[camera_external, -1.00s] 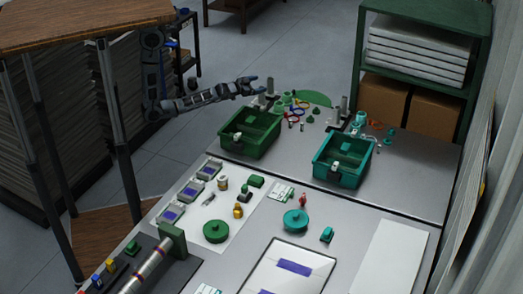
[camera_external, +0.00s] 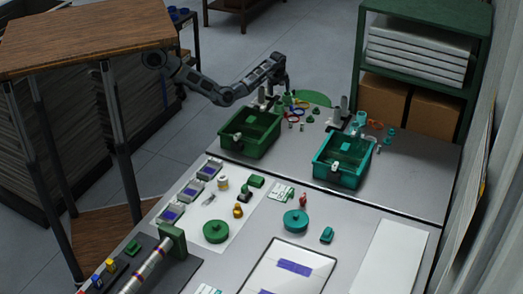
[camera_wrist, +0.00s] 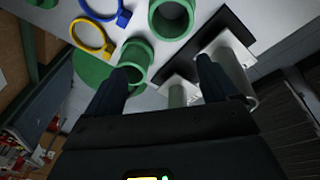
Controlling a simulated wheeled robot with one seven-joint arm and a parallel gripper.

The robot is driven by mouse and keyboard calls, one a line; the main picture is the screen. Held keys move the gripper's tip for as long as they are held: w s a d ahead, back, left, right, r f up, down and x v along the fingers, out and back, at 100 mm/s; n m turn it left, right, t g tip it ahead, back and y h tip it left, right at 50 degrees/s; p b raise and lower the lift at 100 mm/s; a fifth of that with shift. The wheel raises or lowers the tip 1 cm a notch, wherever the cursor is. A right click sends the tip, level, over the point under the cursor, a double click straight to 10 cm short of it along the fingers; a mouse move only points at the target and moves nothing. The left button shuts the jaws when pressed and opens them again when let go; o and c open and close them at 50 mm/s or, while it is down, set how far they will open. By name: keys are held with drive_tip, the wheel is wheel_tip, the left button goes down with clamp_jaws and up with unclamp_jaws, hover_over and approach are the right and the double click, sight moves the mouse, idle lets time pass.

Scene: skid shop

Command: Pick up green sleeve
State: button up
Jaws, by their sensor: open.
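Two green sleeves, hollow and upright, show in the wrist view: a nearer one (camera_wrist: 136,56) by my left fingertip and a farther one (camera_wrist: 172,17) toward the top. Which one the task names I cannot tell. My gripper (camera_wrist: 165,70) is open, with nothing visibly held. Its left finger overlaps the nearer sleeve in the picture; contact cannot be told. In the external view my gripper (camera_external: 281,82) is over the far end of the table, above small green parts (camera_external: 287,99) too small to tell apart.
Metal posts on square bases (camera_wrist: 228,60) stand near my right finger. Blue (camera_wrist: 122,18) and yellow (camera_wrist: 90,36) rings lie at upper left. A green bin (camera_external: 235,148) and a teal bin (camera_external: 325,180) stand on the table.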

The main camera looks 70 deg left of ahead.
drive_tip(key=shift+n+g+h, duration=0.5)
drive_tip(key=shift+g+h, duration=0.2)
drive_tip(key=shift+h, duration=0.2)
drive_tip(key=d+f, duration=0.1)
drive_tip(key=f, duration=0.4)
drive_tip(key=s+d+f, duration=0.1)
drive_tip(key=f, duration=0.2)
drive_tip(key=shift+s+d+f+b, duration=0.1)
drive_tip(key=shift+d+f+b, duration=0.15)
drive_tip(key=shift+d+b, duration=0.1)
drive_tip(key=c, duration=1)
wheel_tip(320, 180, up, 10)
drive_tip(key=shift+c, duration=0.2)
drive_tip(key=s+d+m, duration=0.1)
drive_tip(key=d+m, duration=0.4)
drive_tip(key=m, duration=0.4)
drive_tip(key=d+f+m+p, duration=0.1)
drive_tip(key=d+m, duration=0.3)
drive_tip(key=m, duration=0.6)
drive_tip(key=shift+s+d, duration=0.35)
drive_tip(key=shift+s, duration=0.05)
